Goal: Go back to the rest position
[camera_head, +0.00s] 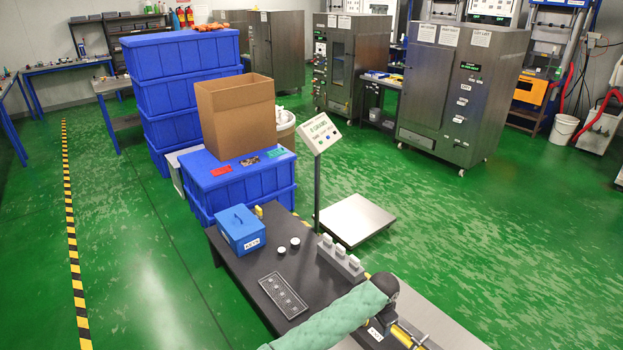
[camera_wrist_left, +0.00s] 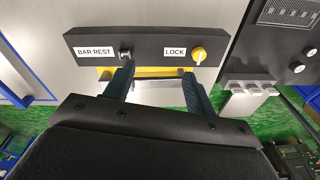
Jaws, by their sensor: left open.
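In the wrist view my left gripper (camera_wrist_left: 158,72) is open, its two dark blue fingers apart with nothing held between them. The fingertips are at a dark panel (camera_wrist_left: 150,47) labelled BAR REST and LOCK. The yellow knob (camera_wrist_left: 199,55) beside LOCK is to the right of the other finger. A yellow strip (camera_wrist_left: 155,72) shows behind the fingers. In the head view my left arm, in a green sleeve, reaches over the bench; its fingers are hidden. My right gripper is out of view.
The dark bench (camera_head: 245,268) holds a blue box (camera_head: 240,230), a slotted plate (camera_head: 283,295) and a grey block with white tops (camera_head: 340,258). A scale display (camera_head: 320,132) on a post, a floor scale (camera_head: 357,219) and blue crates (camera_head: 235,187) stand beyond.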

